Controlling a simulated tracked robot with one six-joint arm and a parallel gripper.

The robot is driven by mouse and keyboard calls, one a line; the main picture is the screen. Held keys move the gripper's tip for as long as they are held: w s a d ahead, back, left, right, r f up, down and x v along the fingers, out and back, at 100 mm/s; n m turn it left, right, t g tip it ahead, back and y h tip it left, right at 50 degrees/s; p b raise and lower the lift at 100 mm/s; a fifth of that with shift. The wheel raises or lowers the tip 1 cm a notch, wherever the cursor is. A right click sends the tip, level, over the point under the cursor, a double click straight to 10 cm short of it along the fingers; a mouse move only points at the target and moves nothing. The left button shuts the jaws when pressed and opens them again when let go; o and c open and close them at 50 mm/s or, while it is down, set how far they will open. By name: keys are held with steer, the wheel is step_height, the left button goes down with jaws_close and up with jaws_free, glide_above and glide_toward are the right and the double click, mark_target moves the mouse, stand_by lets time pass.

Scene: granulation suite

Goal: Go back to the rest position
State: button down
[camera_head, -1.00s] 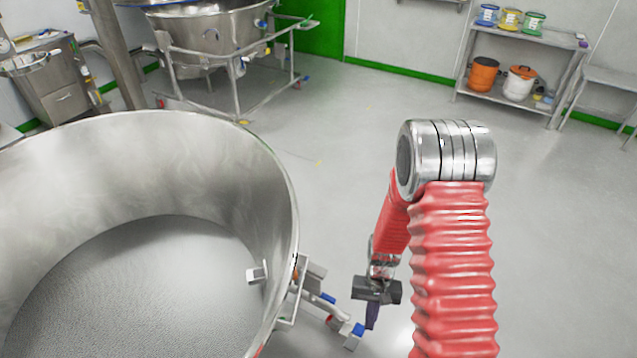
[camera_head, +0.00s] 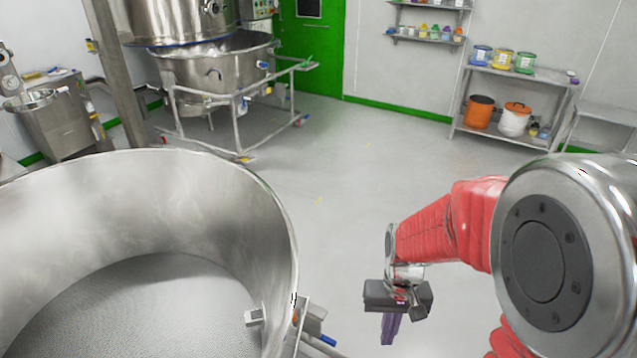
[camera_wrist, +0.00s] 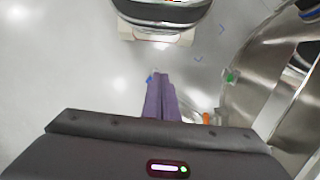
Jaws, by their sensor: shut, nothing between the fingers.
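My gripper (camera_head: 390,328) is at the lower middle of the head view, with purple fingers pointing down. The fingers are together with nothing between them. They also show in the wrist view (camera_wrist: 161,97), side by side over the pale floor. My red-sleeved arm reaches in from the right of the head view. The gripper hangs in free air to the right of a large steel bowl (camera_head: 282,225), apart from it.
The bowl fills the lower left, with a bracket on its right side. A wheeled steel vessel (camera_head: 215,72) stands at the back left. A shelf rack (camera_head: 520,72) with tubs and buckets stands at the back right. The middle floor (camera_head: 340,165) is clear.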

steer(key=s+r+t, duration=0.3)
steer(key=r, duration=0.8)
steer(key=s+r+t, duration=0.4)
steer(key=r, duration=0.6)
steer(key=shift+s+d+r, duration=0.2)
steer(key=shift+d+r, duration=0.1)
steer(key=shift+r, duration=0.1)
steer(key=shift+a+n, duration=0.15)
steer(key=shift+n, duration=0.15)
